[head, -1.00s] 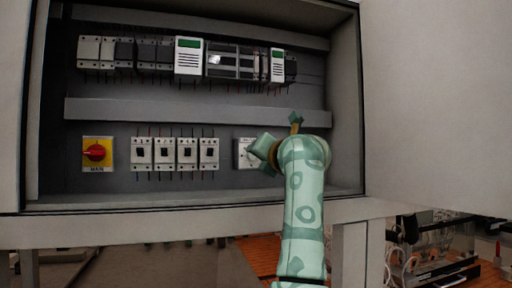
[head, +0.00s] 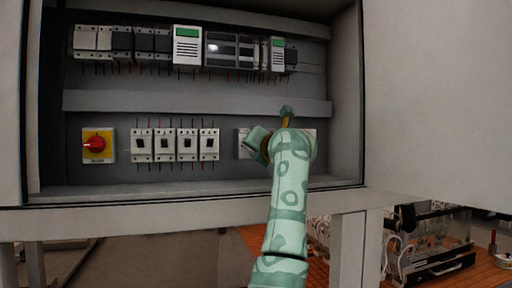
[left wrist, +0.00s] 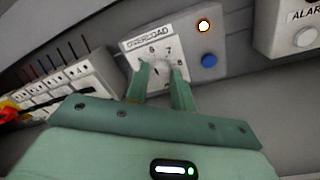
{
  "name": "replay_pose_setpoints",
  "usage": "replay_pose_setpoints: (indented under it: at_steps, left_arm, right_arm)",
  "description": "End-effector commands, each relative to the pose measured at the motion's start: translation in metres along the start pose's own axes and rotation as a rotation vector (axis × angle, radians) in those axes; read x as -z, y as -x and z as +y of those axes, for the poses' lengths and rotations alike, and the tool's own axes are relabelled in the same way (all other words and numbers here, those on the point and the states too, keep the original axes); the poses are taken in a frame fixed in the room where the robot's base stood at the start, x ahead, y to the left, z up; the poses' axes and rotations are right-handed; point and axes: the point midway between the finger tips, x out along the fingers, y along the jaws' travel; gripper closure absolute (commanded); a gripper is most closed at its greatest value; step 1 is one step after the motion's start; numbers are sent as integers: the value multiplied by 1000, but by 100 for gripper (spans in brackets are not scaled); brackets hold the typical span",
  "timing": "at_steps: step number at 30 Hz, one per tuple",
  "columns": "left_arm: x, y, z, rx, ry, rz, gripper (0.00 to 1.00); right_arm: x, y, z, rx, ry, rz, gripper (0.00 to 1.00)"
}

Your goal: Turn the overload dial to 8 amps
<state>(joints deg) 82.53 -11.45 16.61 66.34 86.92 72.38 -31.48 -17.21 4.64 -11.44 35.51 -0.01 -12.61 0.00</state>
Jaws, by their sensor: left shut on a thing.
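The overload dial plate (left wrist: 135,58) is a pale square marked OVERLOAD, with numbers including 6 and 7 in the left wrist view. In the head view its panel (head: 242,151) is partly hidden behind my arm. My left gripper (left wrist: 161,76) is shut on the dial's knob, with one finger on each side. The fingers cover most of the knob, and I cannot read its pointer. In the head view my left gripper (head: 257,143) is at the panel, its fingertips hidden. My right gripper is not in view.
Several breakers (head: 187,145) and a red MAIN switch (head: 95,144) are to the left. A grey rail (head: 180,103) runs above.

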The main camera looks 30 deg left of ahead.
Motion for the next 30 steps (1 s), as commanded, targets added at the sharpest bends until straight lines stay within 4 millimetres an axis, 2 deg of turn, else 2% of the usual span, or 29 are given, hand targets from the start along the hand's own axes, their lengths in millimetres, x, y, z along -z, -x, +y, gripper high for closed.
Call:
replay_pose_setpoints:
  at_steps: [11, 30]
  left_arm:
    - [0, 0, 0, -6, -161, -7, 98]
    - [1, 0, -1, -26, -755, -38, 98]
  right_arm:
    - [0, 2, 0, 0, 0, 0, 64]
    - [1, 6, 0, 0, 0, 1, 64]
